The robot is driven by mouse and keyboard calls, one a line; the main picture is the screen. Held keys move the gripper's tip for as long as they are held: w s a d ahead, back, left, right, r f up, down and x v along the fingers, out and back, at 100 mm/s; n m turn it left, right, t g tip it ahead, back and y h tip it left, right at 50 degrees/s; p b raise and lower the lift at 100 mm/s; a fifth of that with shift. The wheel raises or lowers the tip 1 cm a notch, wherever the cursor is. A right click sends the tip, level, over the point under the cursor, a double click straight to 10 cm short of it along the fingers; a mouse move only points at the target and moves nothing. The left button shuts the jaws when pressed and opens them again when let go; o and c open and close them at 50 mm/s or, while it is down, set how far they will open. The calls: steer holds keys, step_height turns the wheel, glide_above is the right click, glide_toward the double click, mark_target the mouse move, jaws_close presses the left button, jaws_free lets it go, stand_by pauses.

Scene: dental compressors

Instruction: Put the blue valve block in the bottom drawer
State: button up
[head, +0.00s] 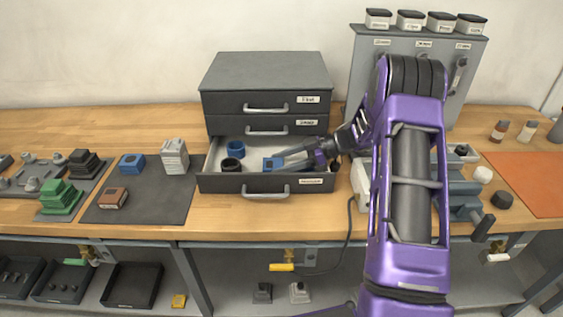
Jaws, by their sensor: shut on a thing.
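A grey cabinet (266,75) stands on the bench with its bottom drawer (212,182) pulled out and the two drawers above shut. My gripper (281,161) reaches in from the right, over the open bottom drawer. It is shut on a blue block (269,164), which is inside the drawer's outline; whether it touches the drawer floor I cannot tell. My fingers hide part of the block. Another blue block (132,162) lies on the dark mat left of the cabinet.
A brown block (113,198), a pale stack (174,156) and a green stepped part (60,197) stand to the left. A grey upright panel (412,55) rises behind my arm.

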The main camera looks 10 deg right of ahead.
steer(key=o, duration=1.6)
steer(key=shift+c, duration=0.2)
steer(key=shift+d+r, duration=0.2)
steer(key=shift+r, duration=0.05)
steer(key=p+v, duration=0.1)
steer(key=v, duration=1)
steer(key=shift+s+d+r, duration=0.15)
steer(key=shift+d, duration=0.1)
